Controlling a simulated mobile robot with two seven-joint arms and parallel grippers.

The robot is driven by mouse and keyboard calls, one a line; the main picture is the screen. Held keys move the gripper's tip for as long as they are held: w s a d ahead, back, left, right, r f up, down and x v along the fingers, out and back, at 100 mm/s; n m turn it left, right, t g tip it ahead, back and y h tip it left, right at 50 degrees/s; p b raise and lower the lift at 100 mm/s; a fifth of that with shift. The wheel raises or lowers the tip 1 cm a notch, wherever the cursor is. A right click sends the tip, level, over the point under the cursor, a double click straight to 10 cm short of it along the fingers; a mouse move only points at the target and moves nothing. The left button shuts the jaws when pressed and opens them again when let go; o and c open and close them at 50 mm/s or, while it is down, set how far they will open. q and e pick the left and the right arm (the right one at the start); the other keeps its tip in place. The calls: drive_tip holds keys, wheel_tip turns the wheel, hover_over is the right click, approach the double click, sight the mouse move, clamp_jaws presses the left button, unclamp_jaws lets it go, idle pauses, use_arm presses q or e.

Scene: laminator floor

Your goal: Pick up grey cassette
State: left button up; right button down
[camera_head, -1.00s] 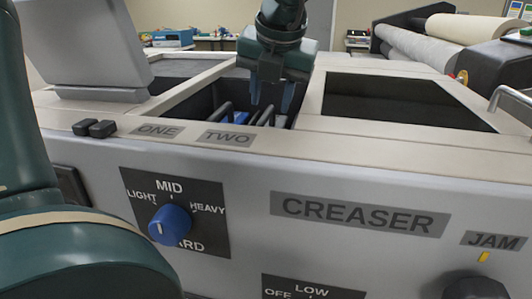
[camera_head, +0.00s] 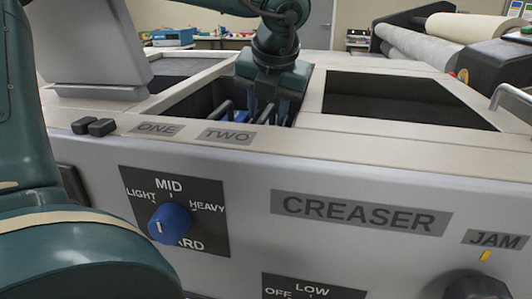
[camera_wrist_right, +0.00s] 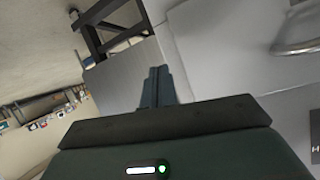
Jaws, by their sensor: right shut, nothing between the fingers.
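My left gripper (camera_head: 270,108) points down into the open bay of the creaser, behind the label TWO. Its two fingers stand apart, with dark cassette handles (camera_head: 225,108) close to it. A blue part (camera_head: 236,116) shows in the bay left of the fingers. Which body is the grey cassette is hard to tell, since the bay's front rim and my gripper hide most of it. My right gripper (camera_wrist_right: 157,86) shows in the right wrist view with its fingers together and empty, over a grey surface.
The creaser's pale front rim (camera_head: 330,149) runs between me and the bay. A dark empty-looking recess (camera_head: 400,99) lies to the right. A raised grey panel (camera_head: 95,45) stands at the left. Large rolls (camera_head: 400,47) lie at the back right.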

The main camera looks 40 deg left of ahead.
use_arm(q)
drive_tip(key=shift+f+b, duration=0.15)
drive_tip(key=shift+b, duration=0.15)
drive_tip(key=shift+c, duration=0.6)
clamp_jaws()
